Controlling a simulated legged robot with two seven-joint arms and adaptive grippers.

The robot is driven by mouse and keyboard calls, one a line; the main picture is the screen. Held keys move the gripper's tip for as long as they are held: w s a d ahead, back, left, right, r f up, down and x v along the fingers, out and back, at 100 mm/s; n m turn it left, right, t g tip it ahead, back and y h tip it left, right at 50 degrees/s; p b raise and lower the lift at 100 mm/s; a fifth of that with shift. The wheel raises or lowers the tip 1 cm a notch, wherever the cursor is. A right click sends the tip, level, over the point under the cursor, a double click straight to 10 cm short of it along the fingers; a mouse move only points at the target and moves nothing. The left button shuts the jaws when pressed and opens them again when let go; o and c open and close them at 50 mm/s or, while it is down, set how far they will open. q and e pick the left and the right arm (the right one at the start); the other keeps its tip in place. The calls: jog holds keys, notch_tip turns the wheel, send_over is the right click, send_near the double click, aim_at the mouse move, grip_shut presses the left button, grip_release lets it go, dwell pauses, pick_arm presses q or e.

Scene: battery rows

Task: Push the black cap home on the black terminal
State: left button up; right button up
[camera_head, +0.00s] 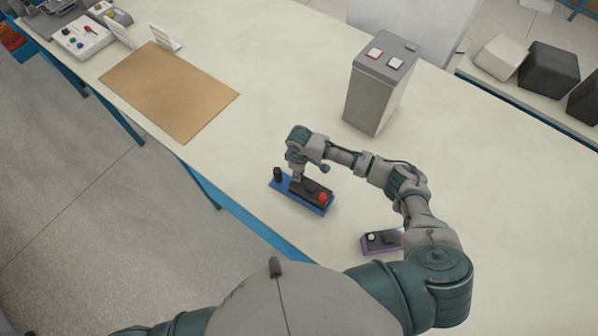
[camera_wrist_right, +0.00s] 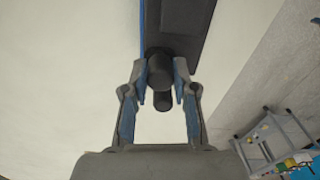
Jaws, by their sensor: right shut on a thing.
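My right gripper (camera_head: 296,177) points down over the left part of a black battery block (camera_head: 311,190) on a blue base (camera_head: 288,196). In the right wrist view, the gripper (camera_wrist_right: 161,72) is shut on the black cap (camera_wrist_right: 160,70), a dark round piece between its blue-lined fingers. The black terminal is hidden under the cap and gripper, so I cannot tell whether the cap is seated. A red cap (camera_head: 323,197) sits at the block's right end. A dark upright post (camera_head: 277,174) stands at the base's left end. My left gripper is out of view.
A purple unit (camera_head: 379,241) sits to the right, partly behind my right arm. A tall grey box (camera_head: 379,90) with red and white buttons stands behind. A brown mat (camera_head: 168,92) lies at left. The table between is clear.

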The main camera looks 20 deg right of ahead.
jog(key=shift+f, duration=0.3)
dwell(0.5)
jog(key=o, duration=1.3)
jog(key=shift+r, duration=0.15)
jog(key=shift+r+p, duration=0.85)
jog(key=shift+r, duration=2.5)
